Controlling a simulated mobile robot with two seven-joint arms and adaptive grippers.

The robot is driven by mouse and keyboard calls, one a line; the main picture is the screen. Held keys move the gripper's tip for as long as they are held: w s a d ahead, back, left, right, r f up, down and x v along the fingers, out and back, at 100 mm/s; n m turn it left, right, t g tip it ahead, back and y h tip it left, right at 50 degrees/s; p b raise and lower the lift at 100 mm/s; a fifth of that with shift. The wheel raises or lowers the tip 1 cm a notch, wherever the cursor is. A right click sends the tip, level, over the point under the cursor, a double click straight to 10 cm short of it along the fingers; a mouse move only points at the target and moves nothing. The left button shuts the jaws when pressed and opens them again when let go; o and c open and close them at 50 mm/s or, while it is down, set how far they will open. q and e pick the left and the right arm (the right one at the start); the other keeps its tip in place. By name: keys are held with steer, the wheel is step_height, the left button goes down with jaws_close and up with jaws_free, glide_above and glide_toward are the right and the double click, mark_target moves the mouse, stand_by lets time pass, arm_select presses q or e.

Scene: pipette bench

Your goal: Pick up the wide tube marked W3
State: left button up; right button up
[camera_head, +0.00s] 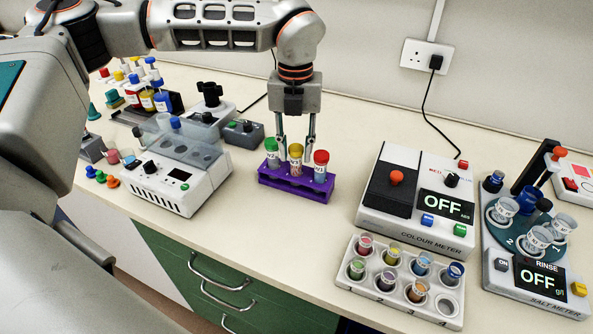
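A purple rack (290,187) on the bench holds three upright wide tubes: a green-capped tube (272,155) at left, a yellow-capped tube (296,161) in the middle and a red-capped tube (320,164) at right. The middle label seems to read W3, but the small labels are hard to read. My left gripper (296,147) points down over the rack. Its fingers are apart, one on each side of the yellow cap, with gaps showing, and it appears empty. The fingertips are partly hidden by the caps. My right gripper is not in view.
A colour meter (411,240) stands to the right, with a grey tray (397,293) of small cups before it and a salt meter (520,308) at far right. A lidded white device (150,197) is left of the rack. The bench before the rack is clear.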

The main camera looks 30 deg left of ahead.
mark_target(296, 161)
arm_select(q)
step_height(296, 161, down, 4)
steer(key=shift+f, duration=0.15)
steer(key=shift+c, duration=0.4)
jaws_close()
steer(key=shift+w, duration=0.1)
